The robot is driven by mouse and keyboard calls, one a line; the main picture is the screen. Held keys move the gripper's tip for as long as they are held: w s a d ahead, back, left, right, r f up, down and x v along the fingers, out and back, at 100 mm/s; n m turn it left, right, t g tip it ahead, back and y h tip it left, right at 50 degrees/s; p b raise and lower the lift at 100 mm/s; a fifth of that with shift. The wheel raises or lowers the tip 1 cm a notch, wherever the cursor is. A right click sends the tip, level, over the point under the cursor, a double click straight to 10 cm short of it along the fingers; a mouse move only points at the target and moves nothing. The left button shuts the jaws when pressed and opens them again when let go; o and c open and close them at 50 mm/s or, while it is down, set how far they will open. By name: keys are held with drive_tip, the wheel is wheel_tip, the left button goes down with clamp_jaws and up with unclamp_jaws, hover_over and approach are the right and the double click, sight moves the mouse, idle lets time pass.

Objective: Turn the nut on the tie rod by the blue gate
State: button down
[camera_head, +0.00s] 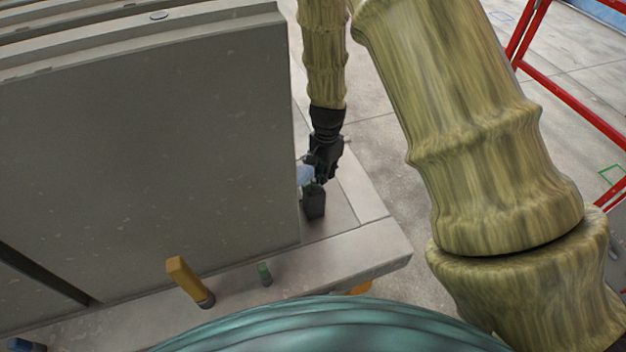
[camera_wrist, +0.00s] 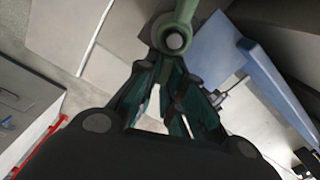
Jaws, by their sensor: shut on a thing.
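The green nut (camera_wrist: 166,26) shows at the top of the wrist view as a ring with an arm, around the pale round end of the tie rod (camera_wrist: 174,41). The blue gate (camera_wrist: 262,72) is right of it in the wrist view; a small light-blue part (camera_head: 305,175) shows beside my gripper in the head view. My gripper (camera_wrist: 172,60) has its dark fingers closed together at the nut and appears shut on it. In the head view my gripper (camera_head: 322,165) is at the panel's right edge, and the nut is mostly hidden.
A tall grey panel (camera_head: 150,140) stands left of my gripper on a pale ledge (camera_head: 370,245). A dark block (camera_head: 314,203) is just below my gripper. Red railing (camera_head: 570,95) is at right.

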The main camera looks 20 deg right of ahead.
drive_tip(key=shift+s, duration=0.15)
drive_tip(key=m+p, duration=0.1)
drive_tip(key=s+m, duration=0.1)
drive_tip(key=m, duration=0.1)
drive_tip(key=shift+d+p, duration=0.15)
drive_tip(key=shift+p, duration=0.2)
drive_tip(key=shift+s+m, duration=0.15)
drive_tip(key=shift+m, duration=0.15)
drive_tip(key=shift+s+m+p, duration=0.25)
drive_tip(key=shift+m, duration=0.55)
drive_tip(key=shift+s+m+p, duration=0.2)
drive_tip(key=shift+s+m, duration=0.05)
drive_tip(key=shift+m, duration=0.55)
drive_tip(key=c, duration=1.5)
unclamp_jaws()
drive_tip(key=shift+r, duration=0.1)
drive_tip(key=shift+o, duration=0.2)
